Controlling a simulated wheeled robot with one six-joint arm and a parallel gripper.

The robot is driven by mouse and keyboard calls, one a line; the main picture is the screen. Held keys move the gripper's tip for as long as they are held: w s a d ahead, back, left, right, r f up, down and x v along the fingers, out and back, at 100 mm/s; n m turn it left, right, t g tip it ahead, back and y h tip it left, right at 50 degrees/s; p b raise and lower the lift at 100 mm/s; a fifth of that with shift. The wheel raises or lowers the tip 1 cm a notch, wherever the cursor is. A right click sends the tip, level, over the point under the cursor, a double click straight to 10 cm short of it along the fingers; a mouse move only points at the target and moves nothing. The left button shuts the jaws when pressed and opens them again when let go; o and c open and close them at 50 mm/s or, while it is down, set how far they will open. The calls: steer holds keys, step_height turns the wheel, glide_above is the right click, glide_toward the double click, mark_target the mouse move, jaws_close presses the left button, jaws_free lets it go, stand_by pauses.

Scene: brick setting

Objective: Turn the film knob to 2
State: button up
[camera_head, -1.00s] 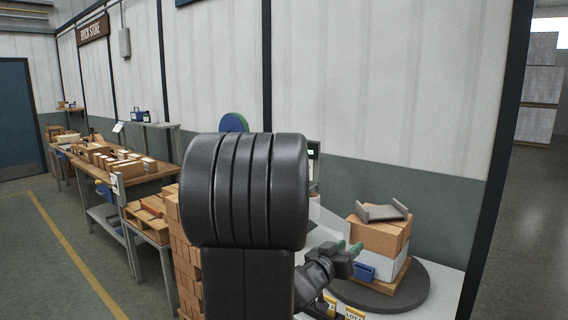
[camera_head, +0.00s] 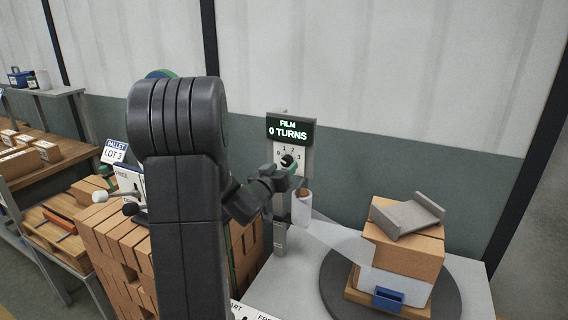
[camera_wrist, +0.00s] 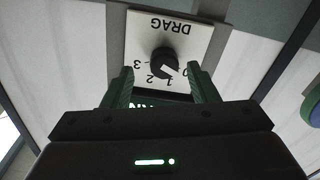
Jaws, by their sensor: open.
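The film post's display (camera_head: 289,129) reads "FILM 0 TURNS" in the head view. Below it is a white dial plate (camera_head: 304,153) with numbers. In the wrist view the plate (camera_wrist: 184,46) is upside down, with "DRAG" and the digits 1, 2 and 3 legible. The dark round knob (camera_wrist: 163,63) has a white pointer mark aimed toward the lower right, near the 1 and away from the 2. My gripper (camera_wrist: 160,72) is open, its green fingertips on either side below the knob; contact is not visible. In the head view my gripper (camera_head: 289,166) is at the dial, partly covering it.
A grey turntable (camera_head: 447,297) at right bears stacked bricks (camera_head: 405,250) with a grey channel piece (camera_head: 410,215) on top. A white film roll (camera_head: 301,207) hangs under the dial. Brick stacks (camera_head: 112,240) stand at left behind my arm.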

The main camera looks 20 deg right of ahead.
mark_target(287, 161)
steer(key=shift+w+d+r, duration=0.1)
steer(key=shift+w+d, duration=0.3)
steer(key=shift+w, duration=0.4)
steer(key=shift+w+d, duration=0.3)
steer(key=shift+s, duration=0.1)
steer(key=c, duration=1)
steer(key=shift+o, duration=0.2)
